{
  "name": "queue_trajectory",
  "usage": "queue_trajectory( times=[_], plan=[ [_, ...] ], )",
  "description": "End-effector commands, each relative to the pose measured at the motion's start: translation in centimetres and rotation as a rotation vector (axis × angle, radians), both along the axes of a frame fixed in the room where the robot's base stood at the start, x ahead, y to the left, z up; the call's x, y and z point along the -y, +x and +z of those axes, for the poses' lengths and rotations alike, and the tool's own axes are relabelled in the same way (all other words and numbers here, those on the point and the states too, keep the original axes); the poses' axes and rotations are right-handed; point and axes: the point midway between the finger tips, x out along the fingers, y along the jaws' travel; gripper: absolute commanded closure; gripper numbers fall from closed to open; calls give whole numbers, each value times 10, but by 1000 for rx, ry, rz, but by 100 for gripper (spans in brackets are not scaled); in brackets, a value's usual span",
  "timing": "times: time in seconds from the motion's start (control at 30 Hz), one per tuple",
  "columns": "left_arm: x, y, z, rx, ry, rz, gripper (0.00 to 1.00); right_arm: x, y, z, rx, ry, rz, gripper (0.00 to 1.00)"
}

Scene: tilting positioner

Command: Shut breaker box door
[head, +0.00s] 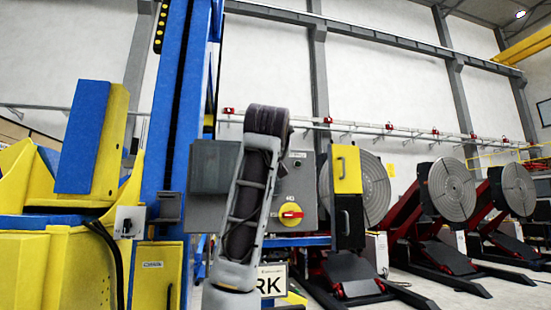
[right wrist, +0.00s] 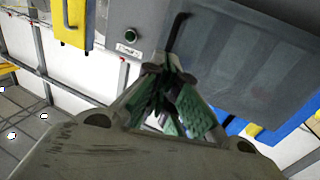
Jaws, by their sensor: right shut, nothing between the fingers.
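The grey breaker box (head: 300,180) stands in the middle of the head view, with a red and yellow rotary switch (head: 291,214) on its front. A darker grey panel (head: 213,167), apparently the box door standing open, is at its left. In the right wrist view this panel (right wrist: 245,65) fills the upper right, beside the lighter box face (right wrist: 125,15) with a green button (right wrist: 131,35). My right gripper (right wrist: 165,75) is shut and empty, close in front of the panel's edge; contact cannot be told. In the head view my arm hides it and part of the box. My left gripper is not in view.
A blue column (head: 170,110) and yellow machinery (head: 60,260) stand left of the box. A yellow and black unit (head: 347,170) is just right of it. Round-faced positioners (head: 451,190) stand farther right, with open floor (head: 500,290) in front.

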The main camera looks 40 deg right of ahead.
Motion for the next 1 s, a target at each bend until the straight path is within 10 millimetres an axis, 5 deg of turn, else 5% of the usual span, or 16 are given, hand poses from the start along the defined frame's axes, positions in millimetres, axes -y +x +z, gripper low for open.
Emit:
queue_trajectory(
  times=[0.5, 1.0],
  plan=[
    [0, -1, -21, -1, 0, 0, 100, -40, -49, 1, 3, -1, 1, 100],
    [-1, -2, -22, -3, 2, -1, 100, -46, -56, 2, 2, -1, 1, 100]
  ],
)
